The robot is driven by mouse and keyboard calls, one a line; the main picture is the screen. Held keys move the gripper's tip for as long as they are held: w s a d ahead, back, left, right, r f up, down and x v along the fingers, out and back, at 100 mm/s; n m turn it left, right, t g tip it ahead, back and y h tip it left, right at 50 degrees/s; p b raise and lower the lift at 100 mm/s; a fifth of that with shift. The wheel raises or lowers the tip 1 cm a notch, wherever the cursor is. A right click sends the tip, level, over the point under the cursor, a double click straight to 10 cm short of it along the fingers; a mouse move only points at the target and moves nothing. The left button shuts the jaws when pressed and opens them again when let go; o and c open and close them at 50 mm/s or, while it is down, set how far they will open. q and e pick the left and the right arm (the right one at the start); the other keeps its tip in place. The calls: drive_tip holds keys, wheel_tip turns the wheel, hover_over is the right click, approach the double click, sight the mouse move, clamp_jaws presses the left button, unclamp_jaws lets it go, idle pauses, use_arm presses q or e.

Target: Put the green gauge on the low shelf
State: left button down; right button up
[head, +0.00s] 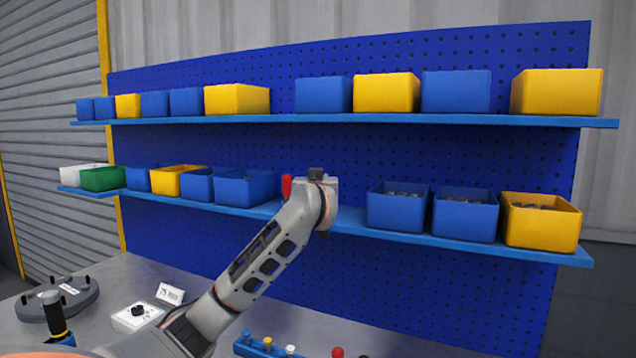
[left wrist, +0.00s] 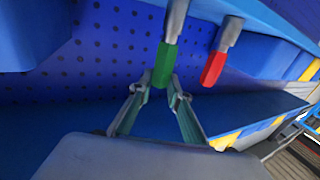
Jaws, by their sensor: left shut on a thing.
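The green gauge (left wrist: 165,64) has a green grip and a grey end, and sits between the fingertips of my left gripper (left wrist: 161,93) in the left wrist view. The gripper is shut on it. In the head view my left wrist is at the low shelf (head: 348,222), in the gap between the bins, and hides the fingers and the green gauge. I cannot tell whether the gauge touches the shelf. A red gauge (left wrist: 214,68) of like shape is close beside the green one; its red part (head: 286,186) shows left of my wrist. My right gripper is not in view.
Blue bins (head: 245,188) stand left of my wrist and more bins (head: 397,207) stand right of it. An upper shelf (head: 330,118) with bins runs above. On the bench are a blue rack (head: 255,351), a white dial box (head: 138,314) and a grey disc (head: 75,296).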

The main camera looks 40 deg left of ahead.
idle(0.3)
use_arm(q)
drive_tip(key=c, duration=1.9)
unclamp_jaws()
drive_tip(key=v, duration=1.2)
